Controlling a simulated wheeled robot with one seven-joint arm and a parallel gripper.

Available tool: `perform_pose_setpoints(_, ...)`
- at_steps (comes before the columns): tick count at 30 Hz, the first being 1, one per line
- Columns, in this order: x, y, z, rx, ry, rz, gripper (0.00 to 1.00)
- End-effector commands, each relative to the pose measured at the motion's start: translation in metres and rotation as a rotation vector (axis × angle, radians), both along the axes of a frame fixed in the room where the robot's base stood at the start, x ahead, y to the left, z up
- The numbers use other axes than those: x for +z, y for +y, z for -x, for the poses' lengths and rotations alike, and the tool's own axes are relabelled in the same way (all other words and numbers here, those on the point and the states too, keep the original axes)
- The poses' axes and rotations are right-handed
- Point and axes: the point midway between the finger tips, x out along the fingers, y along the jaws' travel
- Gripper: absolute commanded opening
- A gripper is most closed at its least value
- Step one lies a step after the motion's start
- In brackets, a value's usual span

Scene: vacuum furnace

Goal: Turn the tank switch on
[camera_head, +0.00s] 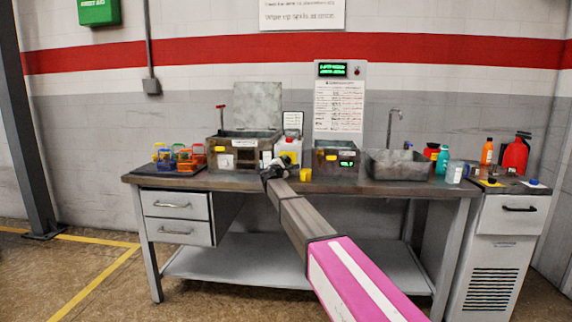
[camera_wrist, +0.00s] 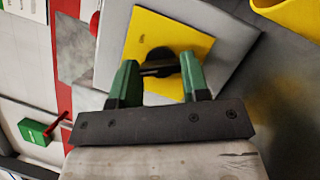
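In the wrist view, a black rotary switch (camera_wrist: 160,62) sits on a yellow square plate (camera_wrist: 150,28), fixed to a grey-white panel. The green fingers of my gripper (camera_wrist: 158,70) are apart, one to each side of the switch's dark handle bar. I cannot tell whether they touch it. In the head view, my gripper (camera_head: 276,168) is at the front right of the left metal tank (camera_head: 238,142), whose lid (camera_head: 257,103) stands raised. The switch is not clear there, behind or beside my gripper.
The workbench (camera_head: 200,179) also carries a second tank unit with green displays (camera_head: 347,163), a white jug with a yellow label (camera_head: 291,147), a sink (camera_head: 398,165) and several coloured containers at the left. Bottles and a red can (camera_head: 514,156) stand at the right.

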Motion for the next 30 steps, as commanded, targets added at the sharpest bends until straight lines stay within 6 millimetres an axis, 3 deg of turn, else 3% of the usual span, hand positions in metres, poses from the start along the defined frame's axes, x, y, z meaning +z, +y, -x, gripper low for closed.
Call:
perform_pose_setpoints(2, -0.0003, -0.0001, 0.0002, 0.000, 0.001, 0.000, 0.19)
perform_pose_setpoints(16, 0.0002, 0.0006, 0.0002, 0.000, -0.002, -0.089, 0.19)
perform_pose_setpoints(30, 0.0029, 0.0015, 0.0006, 0.000, -0.016, -0.492, 0.19)
